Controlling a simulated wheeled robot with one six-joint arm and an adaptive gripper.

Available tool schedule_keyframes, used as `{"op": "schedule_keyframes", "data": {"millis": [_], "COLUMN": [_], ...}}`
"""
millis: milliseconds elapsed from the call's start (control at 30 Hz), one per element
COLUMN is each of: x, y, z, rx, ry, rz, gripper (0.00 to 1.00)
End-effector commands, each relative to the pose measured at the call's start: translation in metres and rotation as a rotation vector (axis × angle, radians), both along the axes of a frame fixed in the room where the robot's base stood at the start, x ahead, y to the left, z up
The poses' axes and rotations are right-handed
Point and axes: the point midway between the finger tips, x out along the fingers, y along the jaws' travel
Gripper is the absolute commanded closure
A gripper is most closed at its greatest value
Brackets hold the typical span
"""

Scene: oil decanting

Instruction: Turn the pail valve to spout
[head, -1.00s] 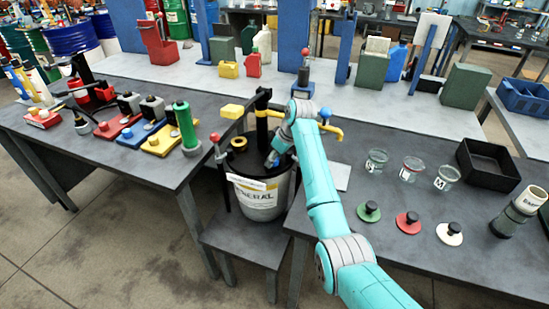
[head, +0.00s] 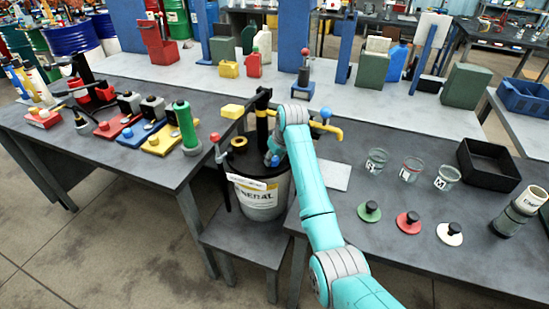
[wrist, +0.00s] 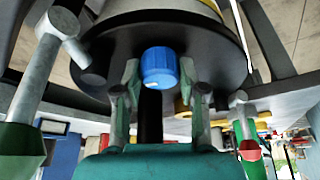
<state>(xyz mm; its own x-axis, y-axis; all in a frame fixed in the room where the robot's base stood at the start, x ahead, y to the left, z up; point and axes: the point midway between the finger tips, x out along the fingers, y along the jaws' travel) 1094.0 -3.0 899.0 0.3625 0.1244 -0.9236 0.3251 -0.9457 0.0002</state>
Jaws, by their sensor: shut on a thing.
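The pail (head: 262,205), with a black lid and a "GENERAL" label, stands on a low stand between two grey tables. A black pump post (head: 262,115) with a yellow spout rises from it. In the head view, my gripper is largely hidden behind my teal arm, low beside the post. A blue knob (head: 275,160) shows there at the lid. In the wrist view, my gripper (wrist: 159,76) has its two fingers on either side of the blue knob (wrist: 160,62), shut on it, against the dark lid (wrist: 215,50). The knob's exact setting cannot be told.
A lever with a red ball (head: 214,137) stands at the pail's left, and a blue ball (head: 326,113) sits above the spout. Glass jars (head: 376,160), coloured discs (head: 369,211) and a black tray (head: 487,163) occupy the right table.

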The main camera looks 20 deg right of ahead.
Motion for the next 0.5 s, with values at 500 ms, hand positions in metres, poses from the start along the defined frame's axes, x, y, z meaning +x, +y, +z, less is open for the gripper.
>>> {"op": "schedule_keyframes", "data": {"millis": [500], "x": [-0.0006], "y": [0.0014], "z": [-0.0005], "rx": [-0.001], "ry": [0.002], "rz": [-0.327], "gripper": [0.94]}}
